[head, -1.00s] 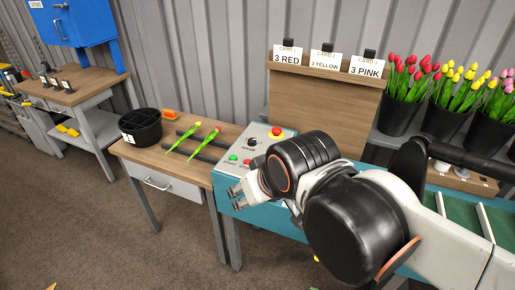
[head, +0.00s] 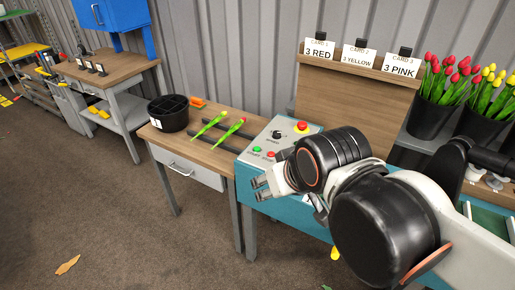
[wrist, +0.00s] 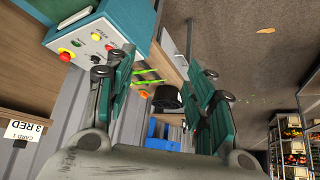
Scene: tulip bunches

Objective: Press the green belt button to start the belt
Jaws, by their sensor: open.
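The green belt button (head: 257,149) is on the grey control panel (head: 265,143), near its front left corner. It also shows in the wrist view (wrist: 96,37), up and left of my fingers. A small red button (head: 271,155) sits beside it, a black knob (head: 277,135) behind, and a red mushroom button on yellow (head: 302,127) at the back right. My gripper (head: 262,188) is open and empty, in front of the panel's front edge in the picture and apart from the green button. In the wrist view its two teal fingers (wrist: 165,60) are spread.
A wooden table (head: 192,145) left of the panel holds a black bucket (head: 168,118) and two tulips (head: 215,125). A wooden card board (head: 345,100) stands behind the panel. Tulip buckets (head: 430,118) stand at right. The floor (head: 120,220) at front left is mostly clear.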

